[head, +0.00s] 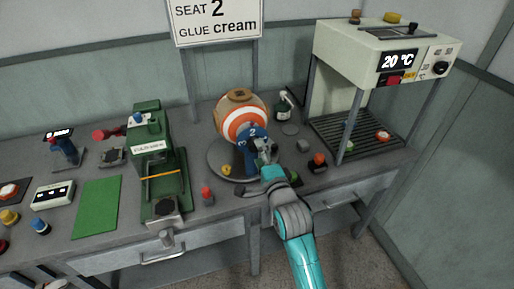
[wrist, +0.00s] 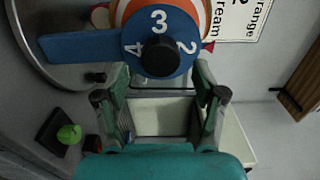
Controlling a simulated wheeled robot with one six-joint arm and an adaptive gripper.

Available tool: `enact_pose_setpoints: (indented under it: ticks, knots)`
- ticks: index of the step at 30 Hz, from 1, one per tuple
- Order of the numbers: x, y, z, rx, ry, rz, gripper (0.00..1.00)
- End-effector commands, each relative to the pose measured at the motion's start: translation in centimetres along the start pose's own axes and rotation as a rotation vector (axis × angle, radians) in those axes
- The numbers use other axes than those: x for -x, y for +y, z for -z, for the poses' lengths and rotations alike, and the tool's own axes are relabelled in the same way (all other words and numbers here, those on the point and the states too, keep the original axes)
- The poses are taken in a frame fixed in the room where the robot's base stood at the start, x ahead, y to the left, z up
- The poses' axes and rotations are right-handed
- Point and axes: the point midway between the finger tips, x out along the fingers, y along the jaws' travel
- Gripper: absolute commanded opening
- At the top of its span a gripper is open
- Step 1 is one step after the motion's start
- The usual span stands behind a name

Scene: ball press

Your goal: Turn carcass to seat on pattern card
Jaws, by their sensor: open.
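The carcass (head: 242,113), a ball with orange and white rings and a brown top, sits above a round grey plate (head: 222,168). A blue numbered dial (head: 246,141) stands at its front. In the wrist view the dial (wrist: 185,25) shows 4, 3 and 2 around a black knob (wrist: 160,55), with a blue bar running left. The pattern card (head: 216,32) behind reads "SEAT 2" and "GLUE cream". My gripper (head: 264,152) is at the dial; in the wrist view my gripper (wrist: 160,98) is open, the knob just beyond its fingertips. Contact cannot be told.
A green press (head: 150,150) stands left of the plate, and a red-topped bottle (head: 207,195) in front. A heater cabinet reading 20 °C (head: 375,50) stands at the right. A green mat (head: 97,207) is bare.

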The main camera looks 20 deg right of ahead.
Motion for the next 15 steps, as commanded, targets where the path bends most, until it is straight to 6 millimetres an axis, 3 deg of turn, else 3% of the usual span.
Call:
enact_pose_setpoints:
  ticks: [6, 15]
  knots:
    - [4.4, 0.1, 0.0, 0.000, 0.000, -0.001, 0.70]
    - [7.9, 0.1, 0.0, 0.000, 0.000, -0.001, 0.70]
